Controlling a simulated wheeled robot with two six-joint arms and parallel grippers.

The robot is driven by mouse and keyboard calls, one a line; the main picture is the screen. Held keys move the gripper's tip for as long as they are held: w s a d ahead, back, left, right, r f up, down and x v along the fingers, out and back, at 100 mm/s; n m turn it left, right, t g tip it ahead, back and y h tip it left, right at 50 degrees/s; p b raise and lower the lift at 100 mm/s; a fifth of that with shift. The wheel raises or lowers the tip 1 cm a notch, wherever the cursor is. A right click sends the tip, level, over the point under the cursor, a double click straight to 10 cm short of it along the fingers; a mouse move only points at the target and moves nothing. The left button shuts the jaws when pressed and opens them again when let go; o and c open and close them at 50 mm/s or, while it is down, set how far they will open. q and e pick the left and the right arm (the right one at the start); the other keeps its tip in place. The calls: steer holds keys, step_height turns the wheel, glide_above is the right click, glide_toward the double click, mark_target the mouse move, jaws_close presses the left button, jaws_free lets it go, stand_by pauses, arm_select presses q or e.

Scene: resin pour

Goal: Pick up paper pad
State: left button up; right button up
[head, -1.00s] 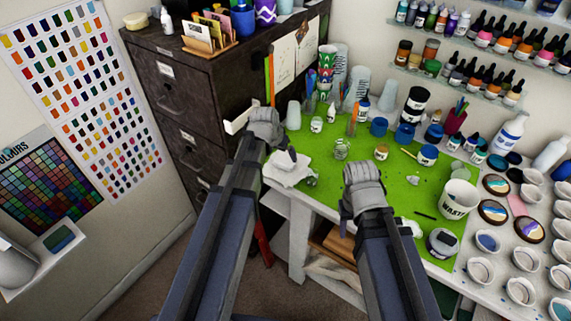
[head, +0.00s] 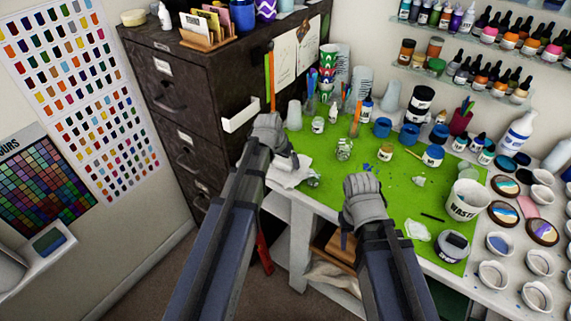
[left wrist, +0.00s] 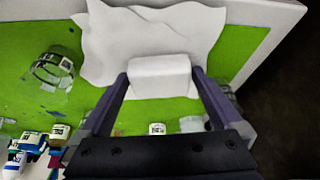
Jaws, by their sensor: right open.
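A white block-like paper pad (left wrist: 160,72) lies on a crumpled white sheet (left wrist: 150,30) in the left wrist view. The sheet also shows on the green mat near the table's left corner in the head view (head: 283,177), where my left arm partly hides it. My left gripper (head: 285,161) is over the sheet. In the left wrist view its fingers (left wrist: 160,82) are apart, one on each side of the pad; I cannot tell whether they press on it. My right gripper (head: 350,232) is open and empty at the table's front edge.
The green mat (head: 400,190) holds a clear glass (head: 343,150), several paint jars, a white waste cup (head: 464,203) and a grey-lidded jar (head: 452,246). A dark filing cabinet (head: 200,90) stands to the left. The mat's centre is mostly clear.

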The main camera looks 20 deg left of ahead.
mark_target(284, 161)
arm_select(q)
steer(key=c, duration=0.9)
steer(key=shift+r, duration=0.1)
steer(key=shift+c, duration=0.2)
step_height(284, 161, up, 10)
steer(key=p, duration=1)
